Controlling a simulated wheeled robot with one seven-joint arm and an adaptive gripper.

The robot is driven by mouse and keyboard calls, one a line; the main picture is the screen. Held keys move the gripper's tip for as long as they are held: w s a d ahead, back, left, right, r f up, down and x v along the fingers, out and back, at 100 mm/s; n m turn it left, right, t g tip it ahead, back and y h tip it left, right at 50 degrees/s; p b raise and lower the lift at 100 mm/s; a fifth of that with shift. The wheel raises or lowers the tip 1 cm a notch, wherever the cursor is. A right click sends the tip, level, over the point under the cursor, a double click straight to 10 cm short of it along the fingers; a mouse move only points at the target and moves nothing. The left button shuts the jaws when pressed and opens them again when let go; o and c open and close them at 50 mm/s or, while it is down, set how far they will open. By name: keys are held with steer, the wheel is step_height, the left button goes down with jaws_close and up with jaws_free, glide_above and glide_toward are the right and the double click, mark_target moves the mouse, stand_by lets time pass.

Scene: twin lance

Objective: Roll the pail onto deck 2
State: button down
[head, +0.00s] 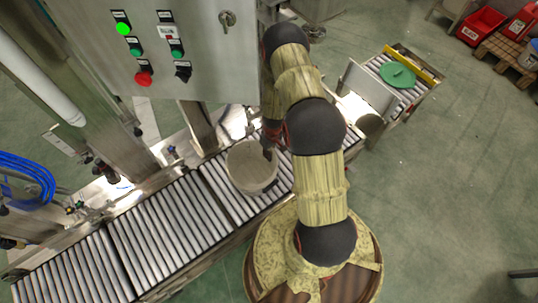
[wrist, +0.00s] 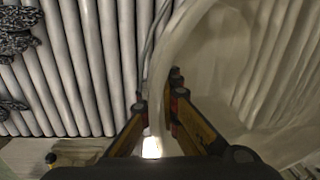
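The white, open-topped pail (head: 250,180) stands upright on the roller conveyor (head: 165,235), below the control panel. My gripper (head: 267,148) is at the pail's far right rim, partly hidden by my arm in the head view. In the wrist view, the pail's rim (wrist: 158,75) passes between the two close-set fingertips of my gripper (wrist: 160,103), which look shut on it. The pail's pale inside (wrist: 215,75) fills the right of that view. The conveyor has several roller sections; I see no readable mark for deck 2.
A grey control panel (head: 195,60) with a lit green button overhangs the conveyor. A green round lid (head: 397,75) lies on rollers at the upper right, beyond a metal housing (head: 368,92). Red bins (head: 482,27) stand far right. Rollers left of the pail are clear.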

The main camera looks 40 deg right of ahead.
steer(key=c, duration=2)
jaws_free()
steer(key=shift+o, duration=0.2)
steer(key=r, duration=0.8)
steer(key=d+r, duration=0.1)
steer(key=r, duration=0.3)
